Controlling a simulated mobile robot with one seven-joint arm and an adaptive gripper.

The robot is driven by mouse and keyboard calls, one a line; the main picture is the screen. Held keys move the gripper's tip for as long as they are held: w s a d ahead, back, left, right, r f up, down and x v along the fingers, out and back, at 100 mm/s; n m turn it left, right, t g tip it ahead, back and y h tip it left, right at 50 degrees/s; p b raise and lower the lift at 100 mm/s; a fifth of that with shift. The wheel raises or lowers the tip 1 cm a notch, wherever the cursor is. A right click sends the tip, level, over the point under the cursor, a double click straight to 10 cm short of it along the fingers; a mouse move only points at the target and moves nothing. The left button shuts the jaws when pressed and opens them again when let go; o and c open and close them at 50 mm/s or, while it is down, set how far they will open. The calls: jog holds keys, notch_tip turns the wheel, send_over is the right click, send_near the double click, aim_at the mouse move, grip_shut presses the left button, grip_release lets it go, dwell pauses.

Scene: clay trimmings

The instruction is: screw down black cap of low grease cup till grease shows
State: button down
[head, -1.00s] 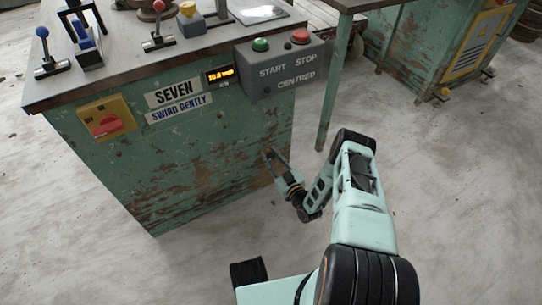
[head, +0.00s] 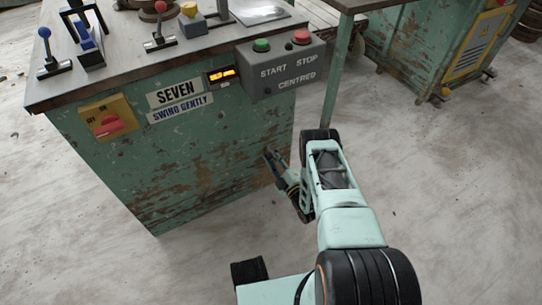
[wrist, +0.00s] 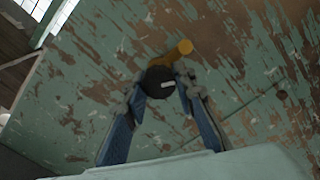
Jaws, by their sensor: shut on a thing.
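The black cap (wrist: 158,84) of the grease cup, with a short white mark on its face, shows between my fingertips in the wrist view. Brass-coloured metal (wrist: 180,49) of the cup shows behind and above it, against the worn green panel. My gripper (wrist: 163,79) is shut on the cap, one blue-padded finger on each side. In the head view my gripper (head: 270,157) is low at the right end of the green cabinet's front. The cap is too small or hidden to see there. I cannot make out any grease.
The green cabinet (head: 190,165) carries a red rotary switch (head: 108,125), a lit display (head: 221,76) and a grey start-stop box (head: 285,70). Levers stand on its top. A table leg (head: 330,100) is just right of the cabinet. The floor in front is clear.

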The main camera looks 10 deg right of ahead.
aim_at(267, 133)
jog(key=shift+n, duration=1.2)
jog(key=c, duration=1.6)
grip_release()
notch_tip(267, 133, up, 8)
jog(key=shift+w+d+r, duration=0.15)
jog(key=shift+r, duration=0.85)
